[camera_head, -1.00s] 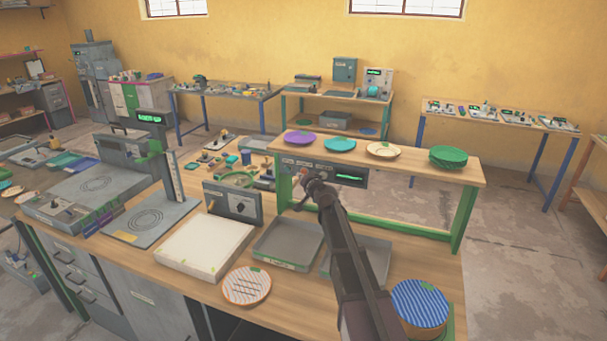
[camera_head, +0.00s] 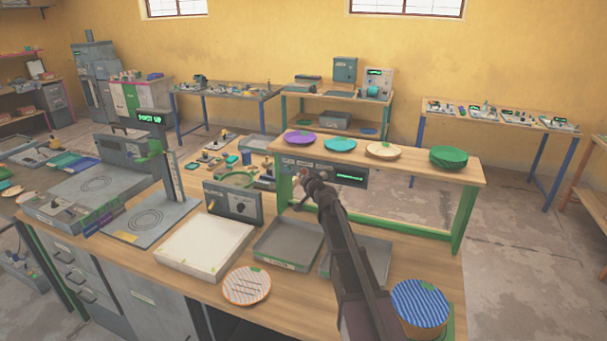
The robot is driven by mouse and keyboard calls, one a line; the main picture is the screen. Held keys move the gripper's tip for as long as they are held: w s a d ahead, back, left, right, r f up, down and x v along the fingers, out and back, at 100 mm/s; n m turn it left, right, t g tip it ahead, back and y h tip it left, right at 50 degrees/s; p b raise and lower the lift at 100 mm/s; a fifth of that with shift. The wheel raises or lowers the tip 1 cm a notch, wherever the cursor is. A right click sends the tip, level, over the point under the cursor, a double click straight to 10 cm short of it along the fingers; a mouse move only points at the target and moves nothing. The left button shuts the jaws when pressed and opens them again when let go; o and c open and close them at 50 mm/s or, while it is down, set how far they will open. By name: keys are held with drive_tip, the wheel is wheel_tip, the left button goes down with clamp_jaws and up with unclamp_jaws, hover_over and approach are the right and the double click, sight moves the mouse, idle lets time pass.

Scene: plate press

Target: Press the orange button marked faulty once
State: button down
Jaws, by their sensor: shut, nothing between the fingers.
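A grey button panel (camera_head: 298,164) with small labels and a green-lit display (camera_head: 351,177) hangs under the front of the raised wooden shelf. My gripper (camera_head: 306,186) is at the panel's lower middle, at the far end of my dark arm. It is shut with nothing in it. My gripper and arm cover part of the panel. I cannot make out the orange button marked faulty; the labels are too small to read. I cannot tell whether my fingertips touch the panel.
The shelf (camera_head: 462,174) holds purple, teal, cream and green plates. Below are two grey trays (camera_head: 287,262), a white block (camera_head: 205,244), a striped orange plate (camera_head: 247,286) and a blue striped plate (camera_head: 420,303). A control box (camera_head: 233,203) stands left of my gripper.

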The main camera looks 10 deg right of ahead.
drive_tip(key=shift+w+d, duration=0.4)
drive_tip(key=shift+w, duration=0.3)
idle(1.3)
drive_tip(key=shift+s, duration=0.1)
idle(0.3)
drive_tip(key=shift+s+a, duration=0.4)
drive_tip(key=shift+s, duration=0.2)
drive_tip(key=s, duration=0.1)
drive_tip(key=s+a, duration=0.1)
drive_tip(key=s, duration=0.1)
drive_tip(key=s+a, duration=0.1)
drive_tip(key=shift+s+a, duration=0.2)
drive_tip(key=shift+a, duration=0.05)
idle(0.5)
idle(0.6)
